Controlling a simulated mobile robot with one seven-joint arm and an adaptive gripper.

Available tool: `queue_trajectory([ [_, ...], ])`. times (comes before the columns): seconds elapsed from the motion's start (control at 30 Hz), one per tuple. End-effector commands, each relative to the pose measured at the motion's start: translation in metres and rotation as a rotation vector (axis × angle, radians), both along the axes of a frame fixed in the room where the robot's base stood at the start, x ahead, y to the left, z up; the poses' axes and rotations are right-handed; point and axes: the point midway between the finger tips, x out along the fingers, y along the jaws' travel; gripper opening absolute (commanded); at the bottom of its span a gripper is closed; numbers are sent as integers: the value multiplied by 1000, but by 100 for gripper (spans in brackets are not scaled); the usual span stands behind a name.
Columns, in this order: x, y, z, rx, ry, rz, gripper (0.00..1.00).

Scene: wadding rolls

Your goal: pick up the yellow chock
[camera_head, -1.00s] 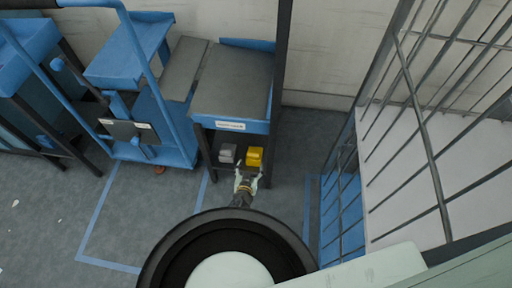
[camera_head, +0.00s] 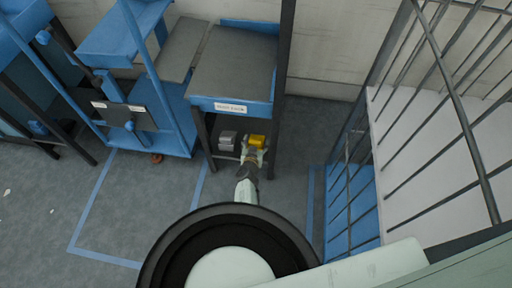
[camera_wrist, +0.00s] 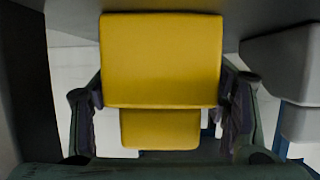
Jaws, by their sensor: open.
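The yellow chock (camera_head: 257,141) sits on the low shelf of the blue and grey stand, at its right side. In the wrist view the chock (camera_wrist: 161,60) fills the upper middle, with a large upper block and a smaller lower step. My gripper (camera_head: 252,157) reaches into the stand at the chock. In the wrist view my gripper (camera_wrist: 162,112) is open, with one finger on each side of the chock. I cannot tell whether either finger touches it.
A grey chock (camera_head: 227,140) stands just left of the yellow one; it also shows at the wrist view's right edge (camera_wrist: 285,65). The stand's dark legs (camera_head: 271,155) flank the shelf. A blue trolley (camera_head: 170,125) is at left, a barred cage (camera_head: 420,130) at right.

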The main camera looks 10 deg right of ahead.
Motion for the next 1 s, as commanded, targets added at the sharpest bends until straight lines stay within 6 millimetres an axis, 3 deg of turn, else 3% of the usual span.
queue_trajectory([
  [0.2,0,0,1,-1,0,0,68],
  [1.0,1,0,2,-2,-1,0,16],
])
